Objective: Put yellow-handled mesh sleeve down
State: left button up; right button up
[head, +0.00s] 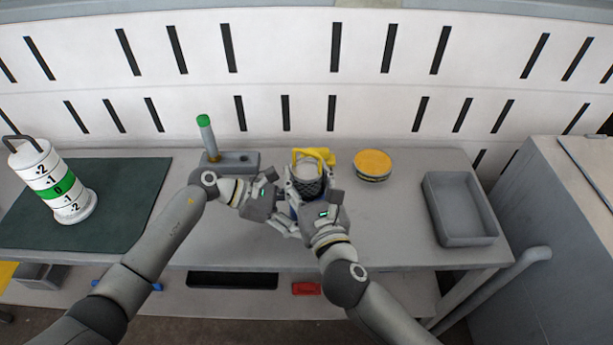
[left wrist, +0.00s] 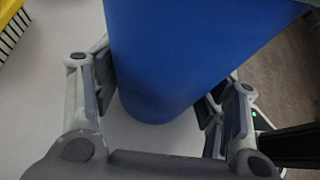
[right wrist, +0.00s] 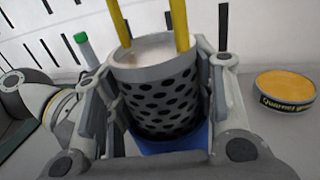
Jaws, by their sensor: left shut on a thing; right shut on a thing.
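The grey mesh sleeve with dark holes (head: 308,187) and a yellow handle (head: 309,154) is upright above the middle of the table. My right gripper (head: 306,196) is shut on it; in the right wrist view the fingers flank the mesh sleeve (right wrist: 160,100). A blue cylinder (left wrist: 170,55) is between the fingers of my left gripper (left wrist: 160,105), which is shut on it. Some blue (right wrist: 165,140) shows just below the sleeve in the right wrist view. I cannot tell whether the sleeve touches or surrounds the blue cylinder. The sleeve's bottom is hidden by the grippers.
A yellow-topped round tin (head: 372,164) stands right of the sleeve, and a grey tray (head: 437,207) farther right. A green-tipped rod (head: 207,135) on a grey block (head: 243,158) stands at left. A white marked cylinder (head: 45,171) is on a dark green mat (head: 130,180). Table between tin and tray is clear.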

pick_arm(q)
jog(key=shift+s+d, duration=0.1)
pick_arm(e)
jog(key=shift+s+d+f, duration=0.1)
jog(key=shift+f, duration=0.65)
pick_arm(q)
jog(key=shift+r, duration=0.1)
pick_arm(e)
jog(key=o, duration=0.9)
jog(key=shift+f, duration=0.2)
jog(key=shift+o, duration=0.2)
jog(key=shift+r, duration=0.5)
jog(key=shift+s, duration=0.4)
jog(key=r+v, duration=0.1)
jog(key=v, duration=1)
